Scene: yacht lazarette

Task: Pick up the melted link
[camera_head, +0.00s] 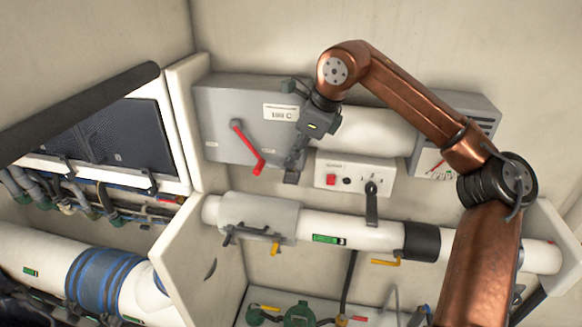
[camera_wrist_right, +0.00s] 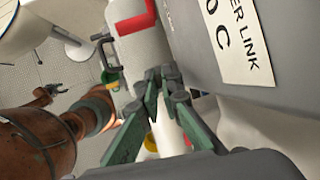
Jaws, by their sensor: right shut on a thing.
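My right gripper (camera_head: 294,162) hangs in front of the grey box (camera_head: 225,106), right of its red handle (camera_head: 248,148). Its fingers are closed and a small dark grey piece (camera_head: 291,177) shows at the tips, apparently the melted link; the fingers hide much of it and its shape is unclear. In the right wrist view the green-grey fingertips (camera_wrist_right: 162,76) come close together beside the box face (camera_wrist_right: 215,60), and what lies between them is hard to make out. The fingers are apart from the red handle. My left gripper is not in view.
A white switch panel (camera_head: 340,185) with a red button stands just right of the gripper. Below runs a white pipe (camera_head: 320,226) with a grey sleeve (camera_head: 262,215). A gauge box (camera_head: 440,155) is at right. A divider wall (camera_head: 200,245) stands at lower left.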

